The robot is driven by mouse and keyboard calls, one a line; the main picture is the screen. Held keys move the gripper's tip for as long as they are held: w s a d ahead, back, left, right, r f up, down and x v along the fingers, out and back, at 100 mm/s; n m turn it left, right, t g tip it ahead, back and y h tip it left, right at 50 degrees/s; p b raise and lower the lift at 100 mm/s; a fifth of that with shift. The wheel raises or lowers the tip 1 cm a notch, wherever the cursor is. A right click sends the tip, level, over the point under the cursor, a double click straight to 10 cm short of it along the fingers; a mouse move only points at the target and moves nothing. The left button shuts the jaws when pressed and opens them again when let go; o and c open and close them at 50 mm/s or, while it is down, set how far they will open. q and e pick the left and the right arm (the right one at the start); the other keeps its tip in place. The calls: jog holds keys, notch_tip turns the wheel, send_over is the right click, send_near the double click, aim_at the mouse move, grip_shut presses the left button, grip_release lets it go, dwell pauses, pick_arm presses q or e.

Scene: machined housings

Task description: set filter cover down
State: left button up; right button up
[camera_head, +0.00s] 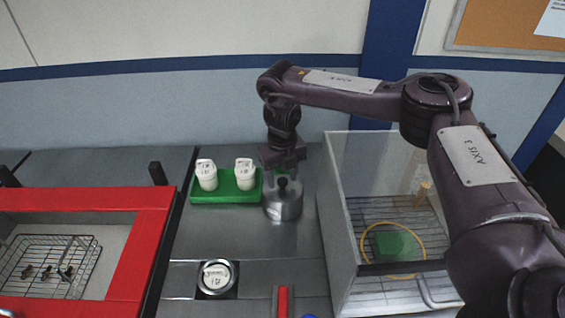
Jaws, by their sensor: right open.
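A round metal piece with a dark knob on top (283,203) stands upright on the grey worktop, just right of the green tray. It looks like the filter cover. My right gripper (284,172) points down from above, open, with its fingers close about the knob. I cannot tell whether the fingers touch it. A round metal housing (216,278) sits in the front of the worktop, with a white part inside it. My left gripper is not in view.
A green tray (227,197) holds two white filters (207,174). A clear-walled box (366,166) with a wire rack stands right of the gripper, under my arm. A red-rimmed basin (135,245) with a wire basket is at left. The worktop between tray and housing is clear.

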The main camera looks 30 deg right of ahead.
notch_tip(320, 180, up, 12)
jog(key=shift+f+p, duration=0.2)
jog(key=shift+p, duration=0.1)
dwell(0.5)
